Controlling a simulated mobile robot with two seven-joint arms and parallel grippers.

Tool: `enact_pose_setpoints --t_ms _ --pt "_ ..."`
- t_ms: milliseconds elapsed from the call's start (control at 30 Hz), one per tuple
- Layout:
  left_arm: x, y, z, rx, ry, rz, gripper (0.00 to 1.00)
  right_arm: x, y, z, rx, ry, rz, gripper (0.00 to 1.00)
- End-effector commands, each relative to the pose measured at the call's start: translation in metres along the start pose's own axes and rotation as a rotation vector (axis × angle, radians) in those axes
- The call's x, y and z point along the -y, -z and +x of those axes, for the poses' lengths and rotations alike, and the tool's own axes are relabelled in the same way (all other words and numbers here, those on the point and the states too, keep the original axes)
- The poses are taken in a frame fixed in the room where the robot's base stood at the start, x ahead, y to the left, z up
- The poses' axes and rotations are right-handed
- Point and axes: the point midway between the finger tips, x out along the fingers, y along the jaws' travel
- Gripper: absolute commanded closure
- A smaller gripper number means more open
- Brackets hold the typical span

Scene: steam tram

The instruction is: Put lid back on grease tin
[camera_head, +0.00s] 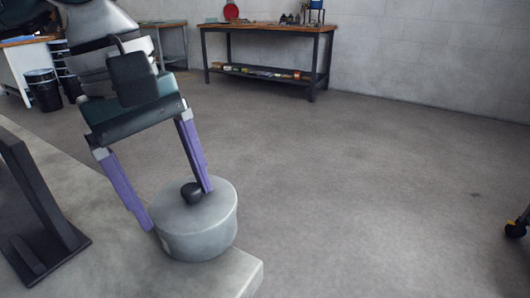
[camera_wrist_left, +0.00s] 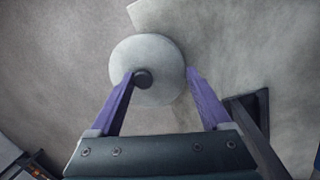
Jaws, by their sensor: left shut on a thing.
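The grease tin (camera_head: 200,240) is a squat grey metal cylinder near the front corner of a pale concrete ledge. Its round grey lid (camera_head: 215,200), with a black knob, lies over the tin's top; I see no clear gap between them. In the left wrist view the lid (camera_wrist_left: 160,55) shows as a pale disc and hides the tin. My left gripper (camera_head: 178,210) reaches down from above with its purple fingers wide apart. One fingertip is at the knob and the other at the lid's outer edge, shut on the lid. My right gripper is out of view.
The concrete ledge (camera_head: 215,282) ends just right of the tin. A black upright stand (camera_head: 35,190) is on the ledge at the left. A workbench (camera_head: 265,28) stands at the back wall, with black bins (camera_head: 43,90) at back left.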

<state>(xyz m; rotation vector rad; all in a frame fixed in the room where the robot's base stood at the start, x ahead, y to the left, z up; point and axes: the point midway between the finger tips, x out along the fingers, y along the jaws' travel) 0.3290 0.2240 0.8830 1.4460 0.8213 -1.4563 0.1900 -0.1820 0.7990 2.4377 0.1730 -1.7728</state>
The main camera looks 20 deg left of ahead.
Motion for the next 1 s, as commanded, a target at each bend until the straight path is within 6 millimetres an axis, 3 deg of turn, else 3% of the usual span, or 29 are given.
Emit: enact_pose_setpoints --t_ms 233,267,400,767,1000 --pt "0.000 0.000 0.000 0.000 0.000 0.000 0.72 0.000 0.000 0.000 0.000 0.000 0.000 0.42" --pt "0.000 0.000 0.000 0.000 0.000 0.000 0.16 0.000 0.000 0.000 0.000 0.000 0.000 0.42" --pt "0.000 0.000 0.000 0.000 0.000 0.000 0.00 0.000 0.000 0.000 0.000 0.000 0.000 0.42" --pt "0.000 0.000 0.000 0.000 0.001 0.000 0.00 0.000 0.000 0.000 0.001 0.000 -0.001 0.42" --pt "-0.002 -0.001 -0.011 0.000 0.000 0.001 0.00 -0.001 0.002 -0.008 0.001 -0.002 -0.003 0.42"
